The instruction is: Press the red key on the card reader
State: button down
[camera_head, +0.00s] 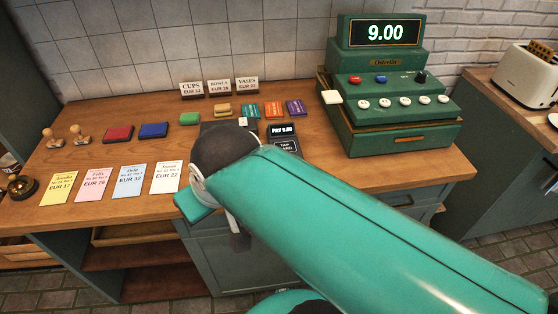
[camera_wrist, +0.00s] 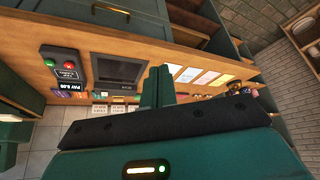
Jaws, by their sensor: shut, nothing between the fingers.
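The card reader (camera_head: 285,140) stands on the wooden counter behind my arm. Its screens read PAY 9.00 and TAP CARD; its lower part with the keys is hidden by my arm in the head view. In the wrist view the dark reader (camera_wrist: 66,85) shows upside down at the upper left, with the red key (camera_wrist: 79,66) and a green key beside each other. My gripper (camera_wrist: 160,72) is shut and empty, apart from the reader and to the right of it in that view. In the head view its fingers are mostly hidden by my arm and wrist.
A green cash register (camera_head: 390,125) showing 9.00 stands right of the reader. Coloured blocks, price signs (camera_head: 219,87), stamps and price cards (camera_head: 129,181) lie to the left. A dark framed panel (camera_wrist: 120,70) lies beside the reader. A toaster (camera_head: 527,75) stands far right.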

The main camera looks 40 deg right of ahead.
jog(key=w+d+f+m+t+y, duration=0.1)
jog(key=w+d, duration=0.3)
jog(key=d, duration=1)
jog(key=w+d+f+m+t+y, duration=0.1)
jog(key=w+d, duration=0.4)
jog(key=d, duration=0.9)
jog(key=f+y, duration=0.1)
jog(key=y, duration=0.1)
jog(key=shift+w+f+m+y, duration=0.15)
jog(key=shift+w+m+y, duration=0.05)
jog(key=shift+m+y, duration=0.2)
jog(key=shift+f, duration=4.45)
jog(key=shift+f, duration=0.4)
